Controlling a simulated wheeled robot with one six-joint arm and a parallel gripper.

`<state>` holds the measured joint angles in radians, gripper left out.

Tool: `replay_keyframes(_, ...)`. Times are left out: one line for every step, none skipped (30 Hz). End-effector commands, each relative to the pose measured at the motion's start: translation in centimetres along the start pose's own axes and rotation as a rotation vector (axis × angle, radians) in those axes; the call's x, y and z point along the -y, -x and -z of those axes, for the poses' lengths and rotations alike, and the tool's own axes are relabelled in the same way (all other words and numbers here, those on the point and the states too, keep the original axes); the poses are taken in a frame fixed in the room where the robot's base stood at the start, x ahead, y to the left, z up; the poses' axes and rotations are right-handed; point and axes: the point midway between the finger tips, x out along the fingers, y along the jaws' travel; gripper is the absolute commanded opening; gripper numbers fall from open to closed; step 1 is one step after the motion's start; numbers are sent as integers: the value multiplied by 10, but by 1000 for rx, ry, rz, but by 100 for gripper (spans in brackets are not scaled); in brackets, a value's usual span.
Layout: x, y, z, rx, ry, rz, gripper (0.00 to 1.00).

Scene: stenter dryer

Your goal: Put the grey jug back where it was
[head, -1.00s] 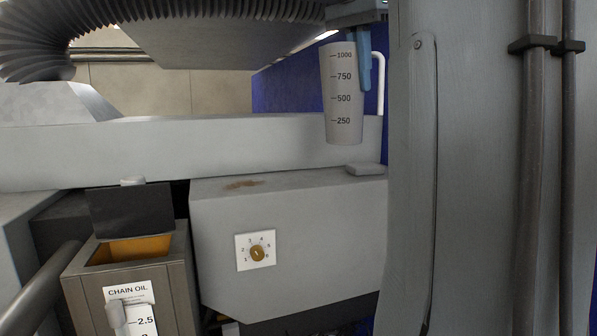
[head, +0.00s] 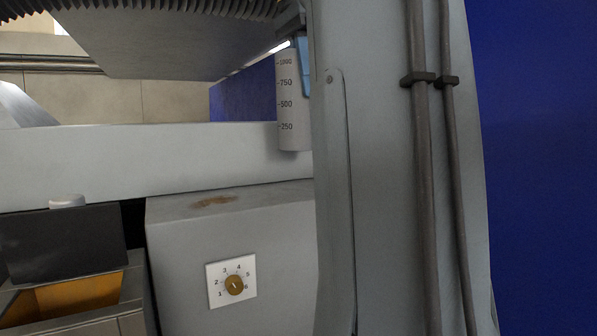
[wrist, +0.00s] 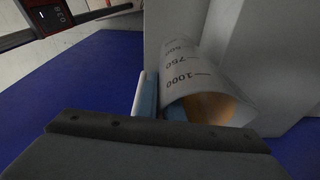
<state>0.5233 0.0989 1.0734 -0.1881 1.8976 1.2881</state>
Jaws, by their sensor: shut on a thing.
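The grey jug (head: 291,112) is a tall cup with black marks from 250 to 1000. It hangs upright in the head view, partly hidden on its right by my arm. My gripper (head: 304,68) has blue fingers and is shut on the jug near its top. In the wrist view the jug (wrist: 203,82) shows its open mouth with an amber colour inside. A blue finger (wrist: 147,97) is beside its rim. The jug's handle is hidden in the head view.
A grey housing with a numbered dial (head: 234,286) and a brown stain (head: 214,201) on top stands below. At lower left is the oil box with its dark lid (head: 62,243) raised and amber inside. A pale beam (head: 140,160) runs behind. A ribbed duct is above.

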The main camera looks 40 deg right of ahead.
Motion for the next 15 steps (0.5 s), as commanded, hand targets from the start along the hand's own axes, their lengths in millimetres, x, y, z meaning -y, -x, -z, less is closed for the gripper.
replay_keyframes(-1,-8,-2,0,-4,-2,0)
replay_keyframes(-2,-12,-2,0,-5,-2,0)
replay_keyframes(-3,-19,-4,0,-4,-2,0)
replay_keyframes(-2,-24,-4,1,-4,-2,0)
replay_keyframes(-3,-29,-5,1,-4,-3,0)
replay_keyframes(-3,-35,-6,1,-4,-2,0)
replay_keyframes(-3,-39,-7,1,-4,-1,0)
replay_keyframes(-3,-42,-8,1,-4,-1,0)
replay_keyframes(-3,-46,-8,1,-4,-1,0)
replay_keyframes(-3,-48,-8,1,-4,-1,0)
replay_keyframes(-3,-50,-9,0,-4,0,0)
replay_keyframes(-3,-52,-9,0,-4,0,0)
replay_keyframes(-3,-55,-10,1,-4,0,0)
replay_keyframes(-3,-58,-10,1,-4,-1,0)
replay_keyframes(-4,-63,-11,1,-4,-1,0)
